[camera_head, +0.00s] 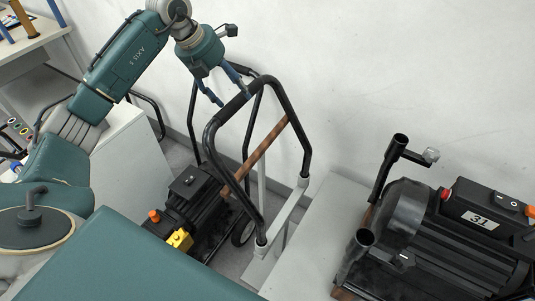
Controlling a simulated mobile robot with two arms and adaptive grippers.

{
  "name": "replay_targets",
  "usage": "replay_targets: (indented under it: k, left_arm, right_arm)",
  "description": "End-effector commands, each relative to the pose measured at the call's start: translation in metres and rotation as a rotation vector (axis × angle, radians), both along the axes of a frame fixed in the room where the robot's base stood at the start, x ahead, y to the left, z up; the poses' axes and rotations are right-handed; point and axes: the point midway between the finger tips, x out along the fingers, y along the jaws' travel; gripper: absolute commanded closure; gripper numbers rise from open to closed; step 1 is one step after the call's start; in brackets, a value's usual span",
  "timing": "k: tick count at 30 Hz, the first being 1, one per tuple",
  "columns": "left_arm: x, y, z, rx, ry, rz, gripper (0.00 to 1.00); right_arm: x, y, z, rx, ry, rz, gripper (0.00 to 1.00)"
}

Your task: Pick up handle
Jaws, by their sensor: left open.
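A black U-shaped tubular handle (284,98) stands upright near the middle, its two legs ending at a light grey support beside the bench. Its top bar runs under my left gripper (234,100). The gripper comes down from above, its blue fingers open and close to the top bar; whether they touch it cannot be told. A black machine (455,235) marked "31" sits on the bench at the right, with two open upright tube stubs. My right gripper is not in view.
A second black machine (197,197) with a yellow part stands on the floor behind the handle, its own frame rising close to it. The light grey bench (315,235) has bare surface left of machine 31. A white wall stands behind.

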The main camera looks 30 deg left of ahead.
Motion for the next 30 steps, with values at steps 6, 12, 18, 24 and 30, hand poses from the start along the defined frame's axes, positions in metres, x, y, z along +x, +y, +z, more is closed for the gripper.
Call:
replay_targets:
  k: [6,12,18,24,30]
  left_arm:
    - [0.007,-0.005,-0.03,-0.004,0.004,0.0,0.37]
    - [0.013,-0.007,-0.045,-0.002,0.001,-0.001,0.37]
    - [0.013,-0.007,-0.045,-0.001,0.0,-0.001,0.37]
    - [0.013,-0.007,-0.046,-0.001,0.0,-0.001,0.37]
    - [0.013,-0.007,-0.049,-0.001,0.0,-0.002,0.37]
  right_arm:
    - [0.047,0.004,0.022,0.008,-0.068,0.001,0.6]
    - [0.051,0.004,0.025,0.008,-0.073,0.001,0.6]
    - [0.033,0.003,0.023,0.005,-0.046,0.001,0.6]
    - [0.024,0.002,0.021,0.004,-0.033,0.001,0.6]
    - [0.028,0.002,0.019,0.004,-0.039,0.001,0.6]
